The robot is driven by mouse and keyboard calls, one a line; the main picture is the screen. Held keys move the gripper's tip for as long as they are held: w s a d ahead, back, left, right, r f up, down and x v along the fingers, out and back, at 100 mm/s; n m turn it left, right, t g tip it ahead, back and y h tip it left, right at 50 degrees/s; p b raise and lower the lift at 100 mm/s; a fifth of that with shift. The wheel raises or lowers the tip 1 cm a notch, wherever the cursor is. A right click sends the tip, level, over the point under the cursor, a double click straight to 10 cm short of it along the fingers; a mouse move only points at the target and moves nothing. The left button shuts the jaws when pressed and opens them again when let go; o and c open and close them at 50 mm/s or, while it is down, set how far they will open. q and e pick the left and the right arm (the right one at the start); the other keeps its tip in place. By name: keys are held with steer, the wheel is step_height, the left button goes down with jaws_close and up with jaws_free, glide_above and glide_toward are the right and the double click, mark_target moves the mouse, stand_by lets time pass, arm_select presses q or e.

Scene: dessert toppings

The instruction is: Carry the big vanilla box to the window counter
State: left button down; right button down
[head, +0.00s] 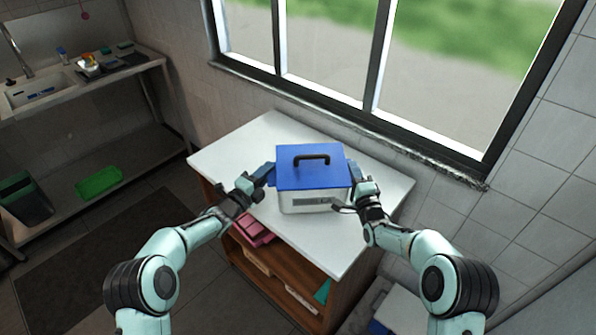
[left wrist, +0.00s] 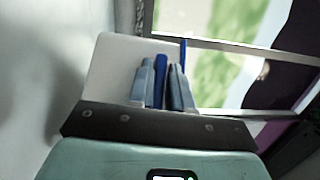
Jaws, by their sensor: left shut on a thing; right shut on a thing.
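The big vanilla box (head: 311,168) has a blue lid, a black top handle and a white body with a dark label. In the head view it is upright over the white window counter (head: 240,150); I cannot tell whether it rests on the top or hangs just above it. My left gripper (head: 266,174) is shut on the box's left side. In the left wrist view the left gripper (left wrist: 162,85) has its fingers closed around a blue part beside the box's pale wall (left wrist: 115,62). My right gripper (head: 353,178) is at the box's right side, shut on it; its fingertips are partly hidden.
The window sill (head: 340,119) and wall run behind the counter. Shelves under the counter hold pink items (head: 250,232). A sink unit (head: 60,88) stands at the left with a green tray (head: 99,182) below. Bare counter top shows on both sides of the box.

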arm_select(q)
steer(key=shift+r, duration=0.2)
arm_select(e)
steer(key=shift+r, duration=0.25)
arm_select(q)
steer(key=c, duration=1)
jaws_free()
steer(key=shift+f, duration=0.2)
steer(key=shift+c, duration=0.2)
arm_select(e)
steer(key=c, duration=1)
jaws_free()
steer(key=shift+f, duration=0.2)
steer(key=shift+c, duration=0.2)
arm_select(q)
steer(key=shift+r, duration=0.1)
arm_select(e)
steer(key=shift+r, duration=0.1)
arm_select(q)
steer(key=o, duration=0.9)
steer(key=v, duration=1.2)
